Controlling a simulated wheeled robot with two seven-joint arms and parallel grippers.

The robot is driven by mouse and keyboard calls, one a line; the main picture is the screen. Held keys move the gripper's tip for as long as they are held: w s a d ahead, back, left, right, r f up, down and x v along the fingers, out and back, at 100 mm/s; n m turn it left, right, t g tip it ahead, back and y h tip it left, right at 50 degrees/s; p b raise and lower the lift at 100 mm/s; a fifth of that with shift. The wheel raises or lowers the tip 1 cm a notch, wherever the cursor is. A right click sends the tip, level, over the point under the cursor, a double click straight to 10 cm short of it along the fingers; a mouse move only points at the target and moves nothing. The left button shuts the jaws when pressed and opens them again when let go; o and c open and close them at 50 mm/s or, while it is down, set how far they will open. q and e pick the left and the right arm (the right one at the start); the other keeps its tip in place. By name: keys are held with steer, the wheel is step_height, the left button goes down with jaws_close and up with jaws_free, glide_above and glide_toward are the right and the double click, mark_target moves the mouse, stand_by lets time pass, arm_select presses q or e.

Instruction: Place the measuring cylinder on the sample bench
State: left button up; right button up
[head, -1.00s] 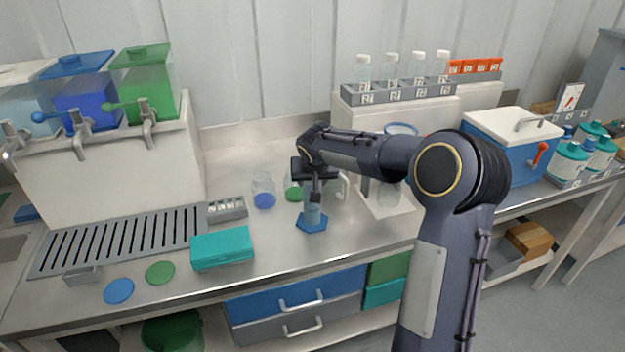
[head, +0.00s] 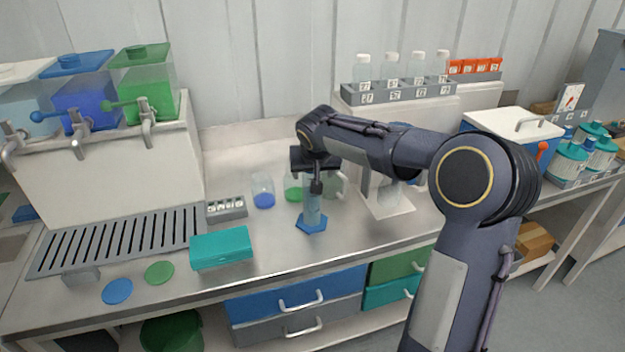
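The measuring cylinder (head: 312,213), a clear tube on a blue hexagonal foot, stands upright on the steel bench (head: 350,240), behind the bench's front edge. My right gripper (head: 317,187) points down over the cylinder's upper part. A dark finger overlaps the tube's top, and the far finger is hidden, so the gap between them does not show. My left gripper is out of view.
Beakers with blue (head: 263,193) and green (head: 293,190) contents stand behind the cylinder. A teal box (head: 221,247) lies to its left, near blue and green discs. Dispenser tanks (head: 147,90) stand at the back left. Bench just in front of the cylinder is clear.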

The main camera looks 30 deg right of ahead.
steer(key=v, duration=0.7)
steer(key=s+a+f+n+y, duration=0.1)
steer(key=s+a, duration=0.4)
steer(key=s, duration=0.5)
steer(key=s+a+f+n+y, duration=0.1)
steer(key=s+a+f+y, duration=0.2)
steer(key=s+f, duration=0.3)
steer(key=s+a+f+n+y, duration=0.1)
steer(key=s+a, duration=0.5)
steer(key=s, duration=0.8)
step_height(320, 180, down, 2)
steer(key=shift+a+f+n+y, duration=0.25)
steer(key=shift+a+n+y, duration=0.05)
steer(key=shift+y, duration=0.5)
